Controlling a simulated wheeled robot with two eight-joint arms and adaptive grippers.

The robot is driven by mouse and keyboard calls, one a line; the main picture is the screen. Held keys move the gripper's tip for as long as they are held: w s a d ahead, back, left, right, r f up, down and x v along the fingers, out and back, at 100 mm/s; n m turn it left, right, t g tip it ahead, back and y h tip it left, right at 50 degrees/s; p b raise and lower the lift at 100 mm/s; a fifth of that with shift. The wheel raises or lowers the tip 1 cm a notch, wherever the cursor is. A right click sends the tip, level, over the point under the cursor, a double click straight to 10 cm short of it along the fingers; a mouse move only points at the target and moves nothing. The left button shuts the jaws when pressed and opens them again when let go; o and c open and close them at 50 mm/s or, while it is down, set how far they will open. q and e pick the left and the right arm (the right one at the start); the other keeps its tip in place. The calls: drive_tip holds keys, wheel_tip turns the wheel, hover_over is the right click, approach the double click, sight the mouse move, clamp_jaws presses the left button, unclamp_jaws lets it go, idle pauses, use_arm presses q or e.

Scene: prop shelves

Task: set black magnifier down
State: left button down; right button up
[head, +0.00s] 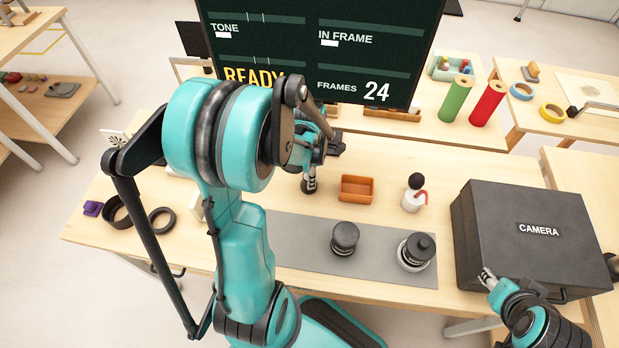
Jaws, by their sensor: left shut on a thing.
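My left gripper (310,174) reaches down over the table behind the grey mat, partly hidden by my own arm. It is shut on a small dark thing (309,187), which appears to be the black magnifier. Little of it shows, and I cannot tell whether it touches the tabletop (290,203). My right gripper (487,277) is at the front left corner of the black camera case (525,265). Its fingers are too small to tell open from shut.
On the grey mat (300,245) are a black lens-like piece (344,238) and another in a pale dish (402,264). Black rings (162,221) lie left. A large screen (318,60) stands behind.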

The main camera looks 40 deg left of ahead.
use_arm(q)
drive_tip(key=shift+r, duration=0.1)
drive_tip(key=shift+f, duration=0.2)
drive_tip(key=c, duration=1.2)
unclamp_jaws()
